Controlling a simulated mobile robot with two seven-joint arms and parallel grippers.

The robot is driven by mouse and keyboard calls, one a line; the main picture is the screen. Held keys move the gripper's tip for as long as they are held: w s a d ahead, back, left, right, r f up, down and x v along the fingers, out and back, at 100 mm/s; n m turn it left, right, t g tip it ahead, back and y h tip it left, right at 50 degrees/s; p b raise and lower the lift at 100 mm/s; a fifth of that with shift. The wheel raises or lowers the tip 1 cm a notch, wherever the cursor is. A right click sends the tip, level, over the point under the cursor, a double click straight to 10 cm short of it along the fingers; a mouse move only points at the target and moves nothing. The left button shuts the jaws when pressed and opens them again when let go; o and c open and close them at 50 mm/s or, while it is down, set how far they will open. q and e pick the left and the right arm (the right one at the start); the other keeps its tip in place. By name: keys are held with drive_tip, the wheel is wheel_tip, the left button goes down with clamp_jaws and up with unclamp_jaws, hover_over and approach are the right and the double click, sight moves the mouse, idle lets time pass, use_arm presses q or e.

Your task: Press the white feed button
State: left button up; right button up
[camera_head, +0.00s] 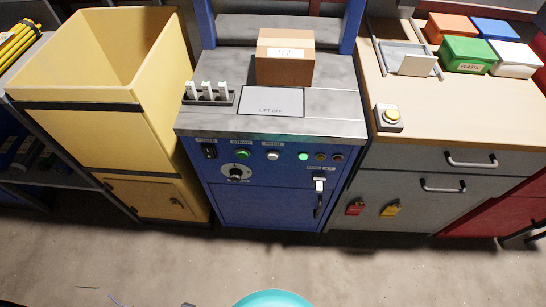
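The white feed button (273,156) sits on the front control panel of the blue machine (270,200), under a small label. It is right of a green button (243,154) and left of a bright green lamp (303,156). Nothing covers it, and nothing touches it. Whether it is pressed in is too small to tell. Neither of my grippers can be made out in this view.
A cardboard box (285,60) and a rack of white pieces (208,94) stand on the machine top. A yellow bin (95,120) is left. A workbench (470,120) with a yellow button (391,115) is right. The floor in front is mostly clear.

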use_arm(q)
clamp_jaws()
idle(1.2)
